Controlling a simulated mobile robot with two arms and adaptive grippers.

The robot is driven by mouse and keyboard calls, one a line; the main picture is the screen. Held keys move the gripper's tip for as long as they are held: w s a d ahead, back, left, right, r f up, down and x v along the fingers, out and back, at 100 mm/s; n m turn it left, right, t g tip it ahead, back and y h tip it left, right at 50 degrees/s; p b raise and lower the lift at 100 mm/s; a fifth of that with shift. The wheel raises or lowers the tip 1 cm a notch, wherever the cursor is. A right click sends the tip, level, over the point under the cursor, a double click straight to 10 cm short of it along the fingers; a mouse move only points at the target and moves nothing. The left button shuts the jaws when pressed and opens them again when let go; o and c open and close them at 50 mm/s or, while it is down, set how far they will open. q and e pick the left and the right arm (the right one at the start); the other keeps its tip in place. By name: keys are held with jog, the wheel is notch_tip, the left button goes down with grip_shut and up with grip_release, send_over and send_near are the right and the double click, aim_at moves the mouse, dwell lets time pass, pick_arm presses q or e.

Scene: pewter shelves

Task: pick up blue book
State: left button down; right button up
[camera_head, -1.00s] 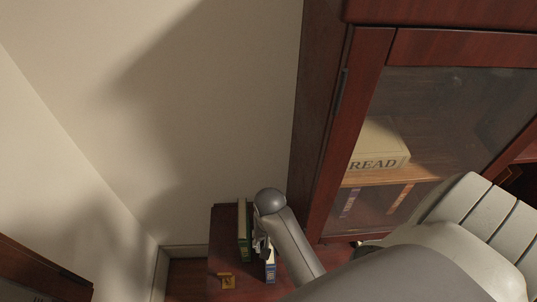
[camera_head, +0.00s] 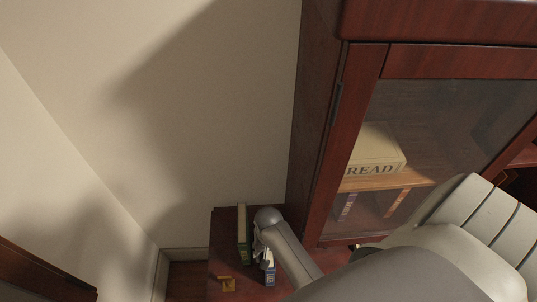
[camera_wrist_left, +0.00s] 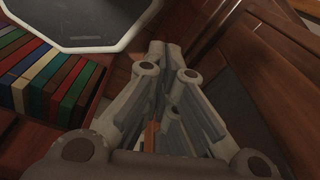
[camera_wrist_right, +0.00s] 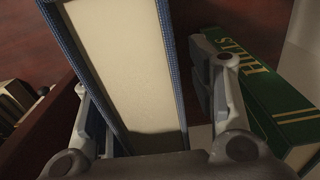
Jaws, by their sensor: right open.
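The blue book (camera_head: 269,272) stands upright on a small red-brown wooden surface in the head view, partly hidden by my right arm. In the right wrist view the blue book (camera_wrist_right: 130,70) shows its cream page edges between blue covers. My right gripper (camera_wrist_right: 150,95) is open, with one finger on each side of the book; I cannot tell whether either finger touches it. In the head view the right gripper (camera_head: 261,248) is small and partly hidden. My left gripper (camera_wrist_left: 166,48) is shut and empty, away from the blue book.
A green book (camera_head: 243,235) stands just left of the blue one; it also shows close to the right finger in the right wrist view (camera_wrist_right: 262,95). A small yellow object (camera_head: 228,285) lies in front. A glass-door cabinet (camera_head: 320,130) rises at the right, wall behind.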

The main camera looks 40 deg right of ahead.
grip_shut()
jog(key=shift+w+r, duration=0.1)
jog(key=shift+r, duration=0.05)
dwell(0.4)
